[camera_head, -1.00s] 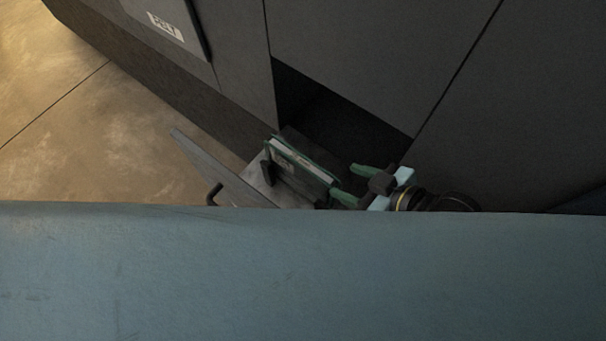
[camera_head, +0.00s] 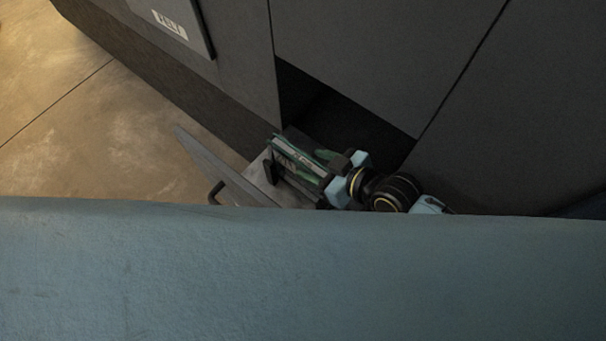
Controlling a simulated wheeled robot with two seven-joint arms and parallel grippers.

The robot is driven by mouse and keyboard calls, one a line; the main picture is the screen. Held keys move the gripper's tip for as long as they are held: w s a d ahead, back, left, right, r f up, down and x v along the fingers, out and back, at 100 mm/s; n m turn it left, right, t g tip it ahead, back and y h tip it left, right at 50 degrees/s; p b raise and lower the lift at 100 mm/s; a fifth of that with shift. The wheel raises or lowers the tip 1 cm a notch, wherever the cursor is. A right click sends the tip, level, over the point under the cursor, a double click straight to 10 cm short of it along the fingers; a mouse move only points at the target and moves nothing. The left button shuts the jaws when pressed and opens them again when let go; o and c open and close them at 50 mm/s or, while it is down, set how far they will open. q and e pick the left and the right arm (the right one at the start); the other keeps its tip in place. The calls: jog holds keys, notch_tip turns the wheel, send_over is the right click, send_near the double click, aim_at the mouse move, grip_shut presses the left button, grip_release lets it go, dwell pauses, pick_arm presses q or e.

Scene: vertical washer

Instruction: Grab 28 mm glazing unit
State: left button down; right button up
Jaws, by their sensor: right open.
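The glazing unit (camera_head: 293,150), a thin pane with a green edge and a pale label, stands on edge in an open drawer at the foot of the dark machine. The unit's lower part is partly hidden. My left gripper is not in view.
The drawer front (camera_head: 222,170) with a dark handle (camera_head: 216,190) stands pulled out to the left. A dark opening (camera_head: 335,125) lies behind the unit. The dark machine panels (camera_head: 380,60) rise close behind.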

jog(key=shift+x, duration=1.45)
jog(key=shift+r, duration=0.1)
jog(key=shift+c, duration=0.4)
grip_shut()
jog(key=shift+w+r, duration=0.15)
jog(key=shift+r, duration=0.05)
